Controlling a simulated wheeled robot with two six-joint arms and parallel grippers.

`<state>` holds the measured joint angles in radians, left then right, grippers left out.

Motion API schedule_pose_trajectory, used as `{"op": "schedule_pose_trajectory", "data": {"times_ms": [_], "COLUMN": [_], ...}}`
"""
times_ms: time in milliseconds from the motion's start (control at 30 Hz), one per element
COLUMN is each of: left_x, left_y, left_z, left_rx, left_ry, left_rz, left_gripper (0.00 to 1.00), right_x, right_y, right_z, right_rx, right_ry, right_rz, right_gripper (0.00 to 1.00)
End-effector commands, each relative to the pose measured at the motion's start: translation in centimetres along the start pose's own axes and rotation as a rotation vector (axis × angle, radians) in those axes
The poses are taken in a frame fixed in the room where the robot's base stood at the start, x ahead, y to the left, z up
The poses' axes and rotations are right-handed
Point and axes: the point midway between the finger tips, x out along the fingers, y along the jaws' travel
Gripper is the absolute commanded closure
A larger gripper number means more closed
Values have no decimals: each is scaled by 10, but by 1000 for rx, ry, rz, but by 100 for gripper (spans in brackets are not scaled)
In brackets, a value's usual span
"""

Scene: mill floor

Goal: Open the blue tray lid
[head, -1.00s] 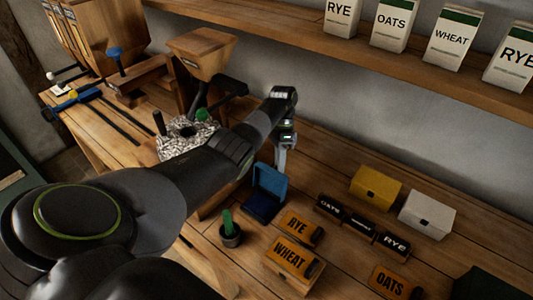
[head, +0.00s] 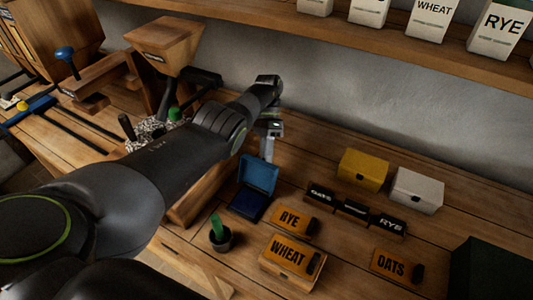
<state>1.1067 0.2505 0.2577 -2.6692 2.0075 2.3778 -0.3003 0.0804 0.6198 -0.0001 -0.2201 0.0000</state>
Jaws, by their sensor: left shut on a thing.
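The blue tray (head: 247,206) sits on the wooden bench in the head view. Its blue lid (head: 259,176) stands raised at the tray's back edge, with its inner face showing, so the tray is open. My left arm reaches across from the left, and my left gripper (head: 269,154) points down at the lid's top edge. Its jaws are shut on the lid; the exact contact is small and partly hidden. My right gripper is not in view.
A dark cup with a green handle (head: 219,236) stands in front of the tray. Orange RYE (head: 290,221), WHEAT (head: 287,253) and OATS (head: 393,265) boxes lie nearby. Yellow (head: 362,170) and white (head: 416,190) boxes stand at the back right. A wooden hopper (head: 165,43) stands behind my arm.

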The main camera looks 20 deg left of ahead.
Motion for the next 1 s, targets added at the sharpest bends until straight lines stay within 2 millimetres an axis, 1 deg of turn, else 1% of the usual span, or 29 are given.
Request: {"op": "schedule_pose_trajectory", "data": {"times_ms": [33,67,100,233,267,767,867,1000], "left_x": [10,10,10,9,9,5,3,-4], "left_y": [-4,-4,-4,-4,-4,-2,0,4], "left_z": [5,5,6,5,5,3,4,6], "left_rx": [-14,-14,-14,-13,-13,-7,-7,-6], "left_ry": [-18,-18,-18,-16,-16,-9,-9,-8], "left_rz": [13,13,14,13,13,9,8,8], "left_gripper": [100,100,76,59,57,57,57,57], "right_x": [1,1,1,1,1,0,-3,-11], "right_y": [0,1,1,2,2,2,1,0], "right_z": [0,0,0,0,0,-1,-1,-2], "right_rx": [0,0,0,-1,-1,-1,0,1], "right_ry": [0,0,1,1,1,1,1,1], "right_rz": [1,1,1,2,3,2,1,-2], "right_gripper": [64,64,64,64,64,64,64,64]}}
